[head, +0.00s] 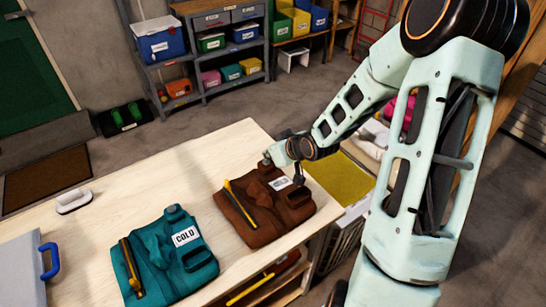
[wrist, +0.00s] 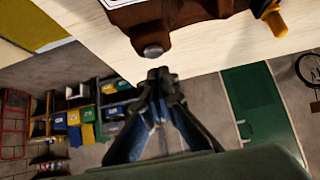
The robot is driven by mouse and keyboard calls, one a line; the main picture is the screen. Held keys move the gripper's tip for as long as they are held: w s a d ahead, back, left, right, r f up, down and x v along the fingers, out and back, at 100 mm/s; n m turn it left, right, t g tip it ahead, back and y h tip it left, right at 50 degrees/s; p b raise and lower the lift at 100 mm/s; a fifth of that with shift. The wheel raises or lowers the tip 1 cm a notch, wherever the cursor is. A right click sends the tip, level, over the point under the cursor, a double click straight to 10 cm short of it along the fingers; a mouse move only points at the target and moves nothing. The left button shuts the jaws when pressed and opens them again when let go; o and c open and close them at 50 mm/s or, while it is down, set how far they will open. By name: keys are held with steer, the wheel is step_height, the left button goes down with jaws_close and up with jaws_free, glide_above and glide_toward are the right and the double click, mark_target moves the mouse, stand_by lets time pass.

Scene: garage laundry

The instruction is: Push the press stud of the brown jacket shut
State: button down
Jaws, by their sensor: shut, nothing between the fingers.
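The brown jacket (head: 262,218) lies folded on the pale wooden table, with a white label on its upper part. In the wrist view part of the jacket (wrist: 185,20) shows at the top. A round silver press stud (wrist: 153,51) sits on its projecting tab. Whether the stud is pressed shut is not clear. My gripper (wrist: 160,74) is shut and empty. Its tips appear close to the stud, just below it in the wrist picture; I cannot tell whether they touch. In the head view my gripper (head: 298,181) hangs over the jacket's label end, and the stud cannot be made out.
A teal jacket (head: 165,260) labelled COLD lies left of the brown one. A white oval object (head: 73,200) and a grey-blue case (head: 22,272) are farther left. A mustard panel (head: 342,178) is right of the table. Shelves with bins stand behind. Bare tabletop (head: 140,180) lies beyond the jackets.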

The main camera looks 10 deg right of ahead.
steer(key=p+v, duration=0.3)
steer(key=v, duration=0.7)
steer(key=shift+r, duration=0.65)
steer(key=shift+w, duration=0.1)
